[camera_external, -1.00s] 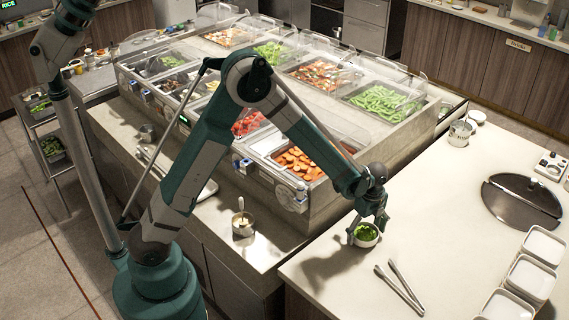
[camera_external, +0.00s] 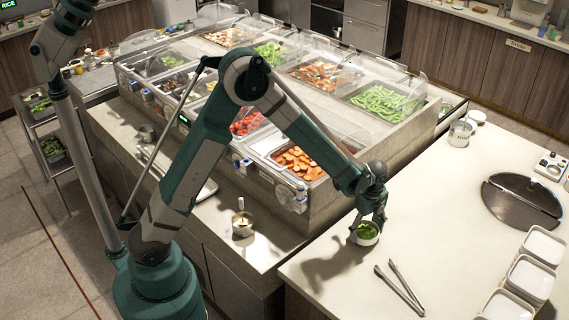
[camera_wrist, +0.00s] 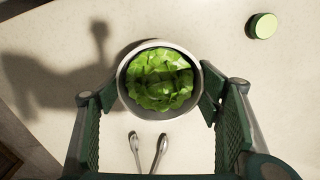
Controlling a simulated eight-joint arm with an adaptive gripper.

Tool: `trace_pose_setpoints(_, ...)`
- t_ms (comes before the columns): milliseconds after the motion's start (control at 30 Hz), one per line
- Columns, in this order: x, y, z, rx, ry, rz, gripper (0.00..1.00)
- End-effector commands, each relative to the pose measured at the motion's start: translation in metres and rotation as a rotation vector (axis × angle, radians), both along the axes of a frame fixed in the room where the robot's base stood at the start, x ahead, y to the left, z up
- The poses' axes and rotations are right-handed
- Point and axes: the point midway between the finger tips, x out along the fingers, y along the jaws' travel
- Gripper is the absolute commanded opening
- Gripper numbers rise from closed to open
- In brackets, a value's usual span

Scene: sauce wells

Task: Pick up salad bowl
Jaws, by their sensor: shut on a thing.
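The salad bowl (camera_external: 375,239) is a small pale bowl with green leaves in it, near the left edge of the white counter. In the wrist view the bowl (camera_wrist: 122,92) sits between my two fingers, its leaves (camera_wrist: 160,80) facing the camera. My gripper (camera_wrist: 160,100) is shut on the bowl, with a finger pad at each side of its rim. In the external view my gripper (camera_external: 368,222) reaches down over the bowl and hides part of it. I cannot tell whether the bowl's base touches the counter.
Metal tongs (camera_external: 400,286) lie on the counter in front of the bowl. A glass-covered food station (camera_external: 330,185) stands behind and left. The counter between is clear.

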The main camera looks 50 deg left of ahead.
Motion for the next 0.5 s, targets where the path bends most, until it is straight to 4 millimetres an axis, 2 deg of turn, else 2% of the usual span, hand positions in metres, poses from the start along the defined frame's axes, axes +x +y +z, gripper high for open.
trace_pose_setpoints(500,0.0,0.0,0.066,0.0,0.0,0.0,0.49)
